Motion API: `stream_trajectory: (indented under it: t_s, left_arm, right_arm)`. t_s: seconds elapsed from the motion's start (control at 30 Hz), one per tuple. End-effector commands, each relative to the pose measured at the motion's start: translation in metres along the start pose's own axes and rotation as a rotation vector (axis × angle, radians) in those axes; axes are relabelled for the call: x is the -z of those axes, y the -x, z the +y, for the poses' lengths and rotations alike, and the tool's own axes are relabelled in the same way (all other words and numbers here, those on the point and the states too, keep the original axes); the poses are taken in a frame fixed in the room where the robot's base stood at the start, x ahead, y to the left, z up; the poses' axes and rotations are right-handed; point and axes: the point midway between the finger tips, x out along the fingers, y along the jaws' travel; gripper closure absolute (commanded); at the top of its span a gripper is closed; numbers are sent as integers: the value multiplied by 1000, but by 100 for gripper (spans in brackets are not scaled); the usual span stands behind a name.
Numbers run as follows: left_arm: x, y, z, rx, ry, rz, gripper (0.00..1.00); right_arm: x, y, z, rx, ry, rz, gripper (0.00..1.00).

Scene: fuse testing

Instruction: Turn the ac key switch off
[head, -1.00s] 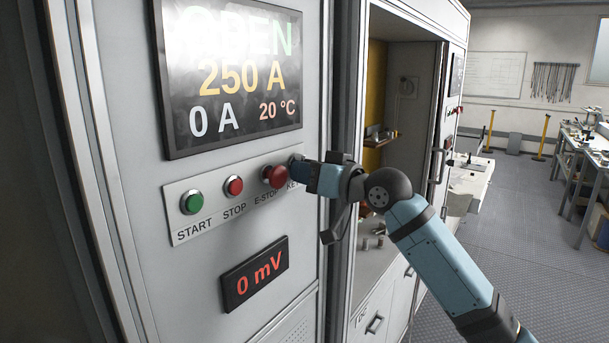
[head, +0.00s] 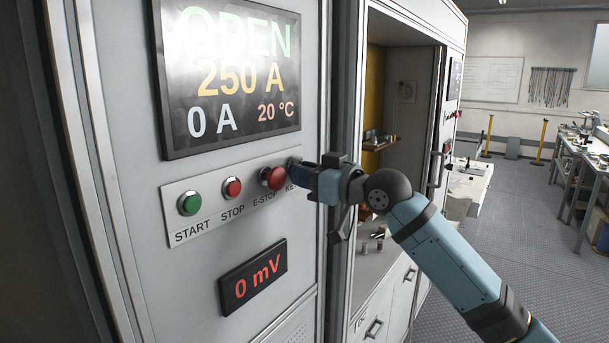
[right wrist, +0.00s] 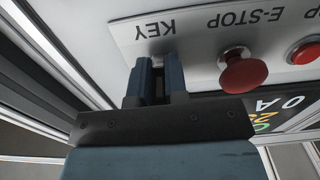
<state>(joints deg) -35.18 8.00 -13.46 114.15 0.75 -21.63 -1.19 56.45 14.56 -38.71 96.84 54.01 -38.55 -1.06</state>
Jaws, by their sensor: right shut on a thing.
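The key switch (head: 294,162) is at the right end of the button panel, mostly hidden by my right gripper (head: 300,172). In the right wrist view the label KEY stands beside the fingers of my right gripper (right wrist: 154,68), which reach to the panel (right wrist: 200,40). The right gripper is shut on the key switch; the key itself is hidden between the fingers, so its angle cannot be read. The display (head: 230,75) reads OPEN, 250 A, 0 A and 20 °C. My left gripper is not in view.
Left of the key switch are the red E-STOP (head: 272,178), the red STOP button (head: 232,188) and the green START button (head: 190,203). A small display (head: 252,276) below reads 0 mV. An open cabinet bay (head: 400,140) lies to the right.

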Motion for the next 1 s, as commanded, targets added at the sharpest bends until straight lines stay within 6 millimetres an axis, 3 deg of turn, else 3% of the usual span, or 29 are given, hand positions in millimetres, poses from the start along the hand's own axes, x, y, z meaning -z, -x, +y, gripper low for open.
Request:
stream_trajectory:
  t_s: [0.33, 0.37, 0.47, 0.77, 0.87, 1.0]
  left_arm:
    - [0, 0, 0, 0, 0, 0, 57]
    - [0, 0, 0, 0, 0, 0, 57]
    - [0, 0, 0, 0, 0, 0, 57]
    - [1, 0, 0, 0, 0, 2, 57]
    - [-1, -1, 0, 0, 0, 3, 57]
    - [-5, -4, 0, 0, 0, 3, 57]
  right_arm:
    - [1, 0, 0, -1, 4, 2, 100]
    - [1, 0, 0, -1, 4, 2, 82]
    - [1, 0, 0, -1, 4, 2, 61]
    - [0, 2, 0, -1, 3, 1, 61]
    - [0, 10, 1, -1, 3, 2, 61]
    - [-3, 35, 1, -2, 3, -1, 61]
